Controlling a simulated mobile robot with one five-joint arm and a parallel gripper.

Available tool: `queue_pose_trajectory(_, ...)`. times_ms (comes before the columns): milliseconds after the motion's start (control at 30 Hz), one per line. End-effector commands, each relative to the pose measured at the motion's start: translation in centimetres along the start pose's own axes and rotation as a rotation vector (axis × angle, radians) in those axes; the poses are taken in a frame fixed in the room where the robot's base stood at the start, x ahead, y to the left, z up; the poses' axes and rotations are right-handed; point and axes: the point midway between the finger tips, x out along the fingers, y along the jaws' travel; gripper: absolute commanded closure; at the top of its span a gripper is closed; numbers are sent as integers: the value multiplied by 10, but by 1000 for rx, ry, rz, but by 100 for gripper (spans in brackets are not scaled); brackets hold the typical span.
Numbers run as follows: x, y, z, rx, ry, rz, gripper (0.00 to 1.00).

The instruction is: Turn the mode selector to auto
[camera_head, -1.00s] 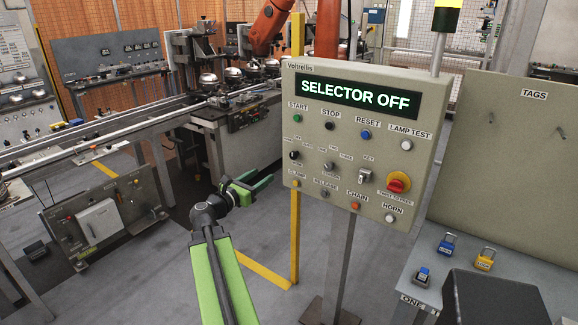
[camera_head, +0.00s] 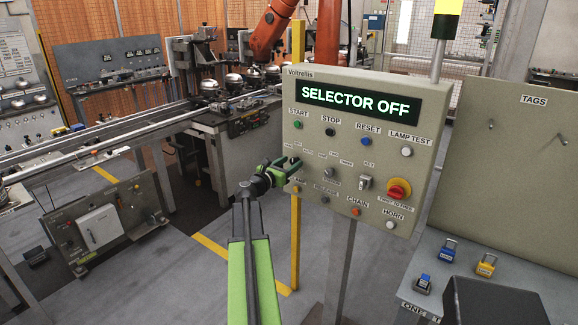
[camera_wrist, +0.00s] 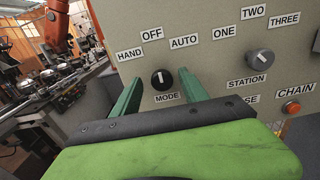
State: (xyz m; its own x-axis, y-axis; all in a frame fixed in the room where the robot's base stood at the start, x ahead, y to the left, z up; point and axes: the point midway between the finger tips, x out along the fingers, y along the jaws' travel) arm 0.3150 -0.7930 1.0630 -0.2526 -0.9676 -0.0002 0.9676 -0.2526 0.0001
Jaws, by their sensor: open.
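The mode selector (camera_wrist: 161,79) is a round black knob with a white pointer line on the panel, with labels HAND, OFF and AUTO above it and MODE below. In the wrist view its pointer stands near upright, toward OFF. The control panel (camera_head: 330,108) has a display (camera_head: 357,101) reading SELECTOR OFF. My gripper (camera_head: 290,166) is open at the panel's left edge. In the wrist view its two green fingers (camera_wrist: 160,97) stand either side of the knob, a little below it; I cannot tell whether they touch it. In the head view the fingers mostly hide the knob.
Right of the mode knob is the grey station selector (camera_wrist: 260,61), with an orange chain button (camera_wrist: 291,107) below it. A key switch (camera_head: 365,183) and a red-and-yellow emergency stop (camera_head: 398,190) sit farther right. A yellow post (camera_head: 296,240) stands behind the panel's left edge.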

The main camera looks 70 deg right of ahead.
Motion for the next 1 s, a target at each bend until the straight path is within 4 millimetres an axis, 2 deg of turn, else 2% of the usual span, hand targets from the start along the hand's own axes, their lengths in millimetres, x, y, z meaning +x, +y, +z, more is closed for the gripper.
queue_pose_trajectory(200, 0, 0, 0, 0, 0, 0, 48)
queue_pose_trajectory(600, 0, 0, 0, 0, 0, 1, 100)
queue_pose_trajectory(667, 0, 0, 0, 0, 0, 1, 100)
queue_pose_trajectory(700, -13, -5, 0, 0, 0, 2, 100)
queue_pose_trajectory(800, -4, 0, 0, 1, 0, 1, 100)
queue_pose_trajectory(1000, 0, 2, 0, 4, -1, 3, 100)
